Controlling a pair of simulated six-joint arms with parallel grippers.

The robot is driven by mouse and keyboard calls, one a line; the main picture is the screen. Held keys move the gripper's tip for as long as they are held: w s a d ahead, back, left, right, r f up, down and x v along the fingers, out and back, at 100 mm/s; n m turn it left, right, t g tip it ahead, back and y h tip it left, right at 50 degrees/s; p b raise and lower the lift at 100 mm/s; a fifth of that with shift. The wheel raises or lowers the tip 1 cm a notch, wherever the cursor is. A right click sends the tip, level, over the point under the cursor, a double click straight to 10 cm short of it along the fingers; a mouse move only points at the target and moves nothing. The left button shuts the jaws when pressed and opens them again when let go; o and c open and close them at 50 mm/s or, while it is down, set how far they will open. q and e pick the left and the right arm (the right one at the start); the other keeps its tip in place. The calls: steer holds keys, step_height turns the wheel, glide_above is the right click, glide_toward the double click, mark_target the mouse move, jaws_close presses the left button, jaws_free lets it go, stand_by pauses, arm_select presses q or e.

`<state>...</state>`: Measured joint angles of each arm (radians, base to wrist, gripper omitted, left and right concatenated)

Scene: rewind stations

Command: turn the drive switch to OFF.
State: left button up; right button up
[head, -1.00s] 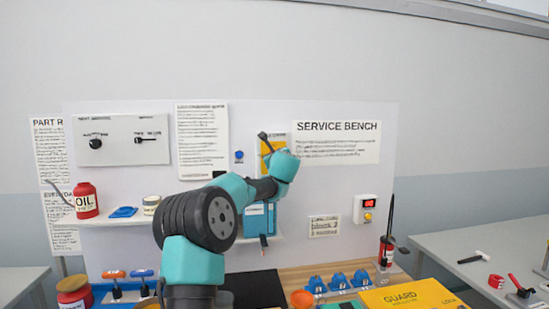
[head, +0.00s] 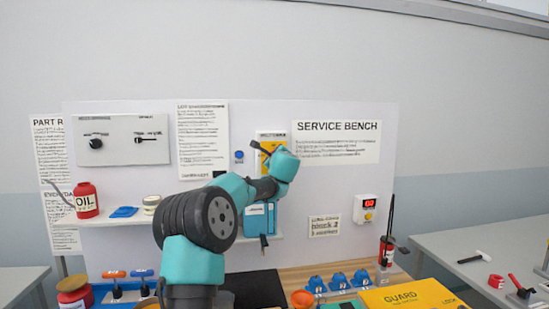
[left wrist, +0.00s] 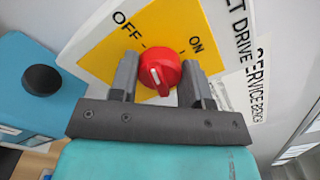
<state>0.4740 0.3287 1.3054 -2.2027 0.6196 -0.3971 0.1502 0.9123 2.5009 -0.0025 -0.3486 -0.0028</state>
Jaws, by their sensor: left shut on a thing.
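The plate also shows on the back panel in the head view (head: 263,139), partly hidden by my arm; the knob is hidden there. My left gripper (left wrist: 157,75) is shut on the knob, one finger on each side. OFF lies at the upper left of the knob and ON at the upper right in the left wrist view. Which label the mark stands for is hard to tell. My right gripper is not in view.
A blue button (head: 239,156) sits left of the yellow plate, and a blue box (head: 258,220) lies below it. A red-digit display (head: 368,203) is on the panel to the right. A shelf with an oil can (head: 86,201) is at the left.

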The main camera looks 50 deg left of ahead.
arm_select(q)
steer(key=o, duration=0.9)
steer(key=v, duration=1.7)
steer(key=shift+d, duration=0.2)
